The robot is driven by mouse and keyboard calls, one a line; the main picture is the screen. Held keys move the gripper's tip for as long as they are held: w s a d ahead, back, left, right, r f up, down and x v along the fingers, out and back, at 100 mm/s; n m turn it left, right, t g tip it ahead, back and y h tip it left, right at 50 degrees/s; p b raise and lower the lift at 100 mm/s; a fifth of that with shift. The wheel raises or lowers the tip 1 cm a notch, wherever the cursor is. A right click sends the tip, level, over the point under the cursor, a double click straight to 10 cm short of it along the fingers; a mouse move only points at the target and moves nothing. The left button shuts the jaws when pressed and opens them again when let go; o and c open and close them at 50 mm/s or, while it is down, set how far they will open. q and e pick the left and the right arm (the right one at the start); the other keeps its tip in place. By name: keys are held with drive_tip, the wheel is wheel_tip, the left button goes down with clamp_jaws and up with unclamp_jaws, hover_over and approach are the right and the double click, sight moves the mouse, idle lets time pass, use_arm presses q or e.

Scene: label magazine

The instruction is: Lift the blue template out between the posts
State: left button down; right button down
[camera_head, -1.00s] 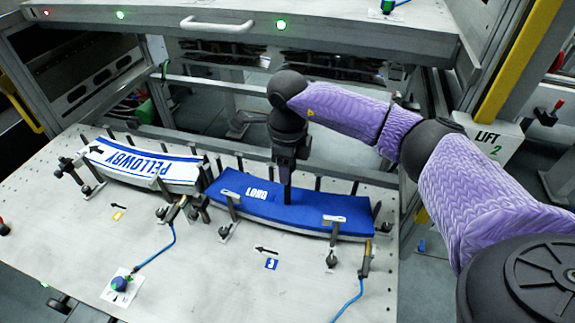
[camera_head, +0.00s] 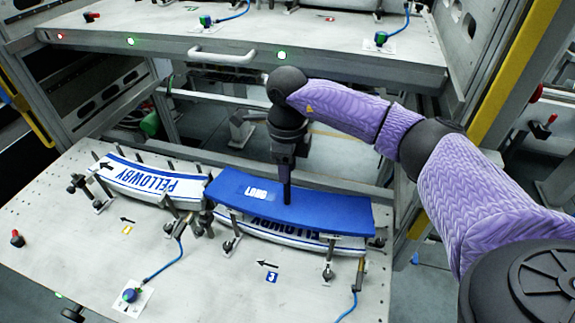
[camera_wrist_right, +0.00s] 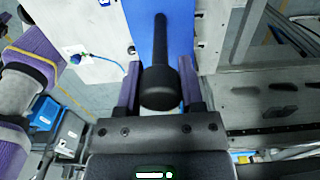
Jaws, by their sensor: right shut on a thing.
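The blue template (camera_head: 325,212), a curved slab marked "LORD" or similar, is raised above the right-hand stack of white labels (camera_head: 290,236), whose blue lettering shows below its front edge. A dark upright handle (camera_head: 287,193) stands on the template. My right gripper (camera_head: 285,165) is shut on this handle from above. In the right wrist view the handle's round knob (camera_wrist_right: 160,88) sits between the fingers, with the blue template (camera_wrist_right: 177,30) below. Posts (camera_head: 328,262) stand along the stack's front; the rear ones are partly hidden. My left gripper is not in view.
A second stack of labels marked "PELLOWBY" (camera_head: 150,180) lies left, close to the template's left end. Clamps with blue hoses (camera_head: 177,228) stand in front. An upper shelf with a handle (camera_head: 222,57) is behind my right arm. The table front (camera_head: 205,285) is mostly clear.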

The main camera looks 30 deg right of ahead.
drive_tip(key=shift+r+p, duration=1.8)
drive_tip(key=shift+r, duration=0.7)
drive_tip(key=shift+r+p, duration=0.45)
drive_tip(key=shift+r, duration=0.05)
